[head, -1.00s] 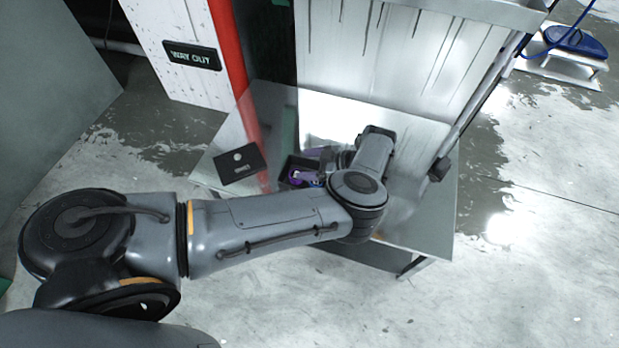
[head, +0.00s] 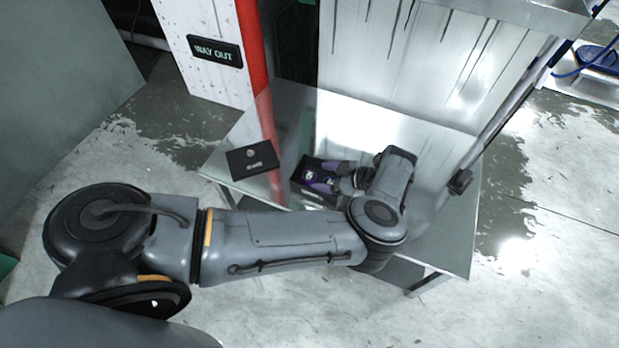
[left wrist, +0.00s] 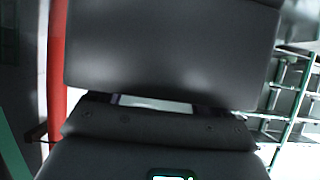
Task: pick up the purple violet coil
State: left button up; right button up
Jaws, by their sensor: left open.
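A small open black box (head: 300,184) stands on the table in the head view. Purple coils (head: 318,179) with pale centres lie in it; I cannot tell them apart clearly. My left gripper (head: 337,175) reaches in from the right side of the box, its fingers open over or in the box's right part. It partly hides the box's contents, and I cannot tell whether it touches a coil. In the left wrist view large dark grey surfaces fill the middle, and no coil shows there. My right gripper is not in view.
A flat black plate with a round mark (head: 252,161) lies left of the box. The reflective metal table (head: 450,235) is clear at the front right. A red post (head: 256,60) and a pale streaked panel (head: 400,60) stand behind. A slanted metal pole (head: 497,125) runs along the right.

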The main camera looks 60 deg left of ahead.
aim_at(311, 176)
pick_arm(q)
jog(key=shift+b+x, duration=0.3)
jog(key=shift+x, duration=1.9)
jog(key=shift+c, duration=0.4)
jog(key=c, duration=1.1)
jog(key=shift+o, duration=0.2)
jog(key=shift+r, duration=0.15)
